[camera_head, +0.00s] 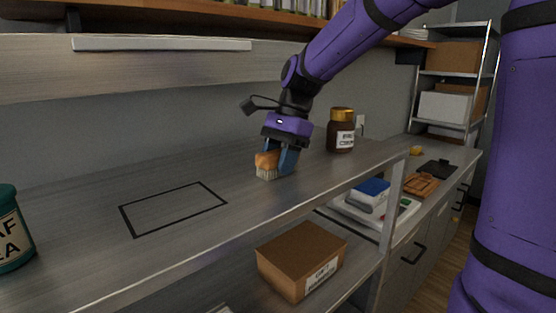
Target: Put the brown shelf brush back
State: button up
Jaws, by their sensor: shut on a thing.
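The brown shelf brush (266,160) has an orange-brown body with pale bristles pointing down. It is on or just above the grey shelf (90,205); I cannot tell if the bristles touch. My gripper (279,160) points down and is shut on the brush; one blue finger shows at its right side, and the other finger is largely hidden. A black rectangular outline (173,208) is marked on the shelf to the left of the brush, and its inside is empty.
A brown jar with a gold lid (341,130) stands to the right of my gripper. A green jar (10,232) stands at the left edge. A cardboard box (301,258) sits on the lower shelf. An upper shelf (150,70) overhangs the back. The shelf between brush and outline is clear.

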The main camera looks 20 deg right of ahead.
jog(key=shift+f, duration=0.15)
jog(key=o, duration=0.9)
